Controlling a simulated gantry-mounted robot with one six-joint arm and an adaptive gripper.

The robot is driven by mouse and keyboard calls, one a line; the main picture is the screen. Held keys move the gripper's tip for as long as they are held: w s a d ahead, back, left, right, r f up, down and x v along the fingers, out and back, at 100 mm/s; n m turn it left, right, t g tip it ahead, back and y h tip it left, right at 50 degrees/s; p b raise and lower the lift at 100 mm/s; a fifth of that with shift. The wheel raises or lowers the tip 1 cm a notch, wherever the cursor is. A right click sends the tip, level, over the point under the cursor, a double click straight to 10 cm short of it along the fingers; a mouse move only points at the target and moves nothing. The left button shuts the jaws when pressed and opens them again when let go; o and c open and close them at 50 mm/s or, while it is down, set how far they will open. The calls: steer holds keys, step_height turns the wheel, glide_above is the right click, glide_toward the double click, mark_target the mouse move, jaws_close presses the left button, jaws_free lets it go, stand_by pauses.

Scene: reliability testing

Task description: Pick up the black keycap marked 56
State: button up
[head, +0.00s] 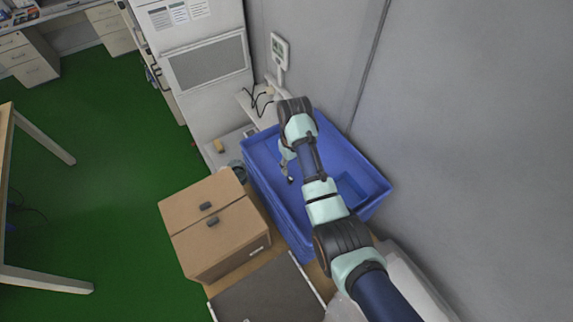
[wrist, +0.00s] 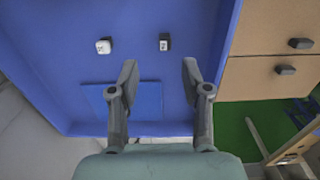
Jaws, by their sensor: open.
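In the wrist view a small black keycap (wrist: 165,37) with a pale marked face lies on the floor of the blue bin (wrist: 195,12). Its mark is too small to read surely. A white keycap (wrist: 104,46) with a dark mark lies to its left, apart from it. My gripper (wrist: 160,70) is open and empty, with the black keycap showing beyond the gap between its fingertips. In the head view my gripper (head: 288,168) hangs over the left part of the bin, and my arm hides much of the bin's inside.
A cardboard box (head: 240,244) with two dark handles stands left of the bin in the head view. A darker blue square (wrist: 146,100) marks the bin floor near my gripper. The bin's walls (head: 265,190) surround the keycaps. A grey wall stands at the right.

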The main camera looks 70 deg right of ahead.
mark_target(290, 179)
steer(key=f, duration=0.2)
steer(key=shift+a+f, duration=0.2)
steer(key=shift+f, duration=0.15)
steer(key=f, duration=0.5)
steer(key=shift+w+f+p, duration=0.15)
steer(key=shift+w+p, duration=0.15)
steer(key=c, duration=0.8)
